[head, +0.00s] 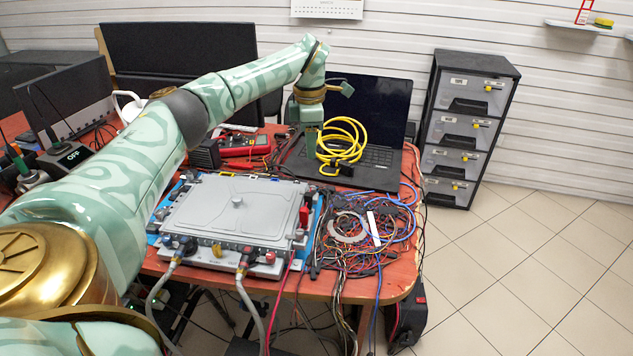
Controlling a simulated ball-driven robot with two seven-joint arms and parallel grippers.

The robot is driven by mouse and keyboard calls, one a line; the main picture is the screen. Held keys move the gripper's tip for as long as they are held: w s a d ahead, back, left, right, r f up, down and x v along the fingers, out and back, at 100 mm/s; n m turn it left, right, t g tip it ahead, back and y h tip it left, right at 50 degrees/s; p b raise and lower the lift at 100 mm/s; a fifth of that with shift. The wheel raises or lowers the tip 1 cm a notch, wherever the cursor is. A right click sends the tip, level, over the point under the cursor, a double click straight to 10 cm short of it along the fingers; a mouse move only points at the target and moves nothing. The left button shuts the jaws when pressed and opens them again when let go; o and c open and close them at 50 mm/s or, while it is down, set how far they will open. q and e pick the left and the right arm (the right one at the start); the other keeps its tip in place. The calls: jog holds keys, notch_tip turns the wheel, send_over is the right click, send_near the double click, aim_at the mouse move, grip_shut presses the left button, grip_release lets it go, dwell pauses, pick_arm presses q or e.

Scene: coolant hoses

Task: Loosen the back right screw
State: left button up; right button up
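My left arm reaches in from the left, passing over the table behind the unit. My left gripper (312,138) points down above the open laptop, behind and to the right of the unit and apart from it. Its fingers are too small to tell whether they are open or hold something. My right gripper is not in view.
A coiled yellow cable (342,142) lies on the laptop (368,125), beside my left gripper. A red multimeter (243,146) lies behind the unit. Tangled wires (370,232) cover the table to its right. Hoses (246,300) hang from its front. A drawer cabinet (465,130) stands at right.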

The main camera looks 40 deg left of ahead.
aim_at(312, 187)
pick_arm(q)
jog(key=f+b, duration=0.1)
jog(key=f, duration=0.3)
jog(key=f+b, duration=0.2)
jog(key=f, duration=0.2)
jog(key=f+b, duration=0.1)
jog(key=f, duration=0.3)
jog(key=shift+w+f+b, duration=0.25)
jog(key=shift+w+b, duration=0.05)
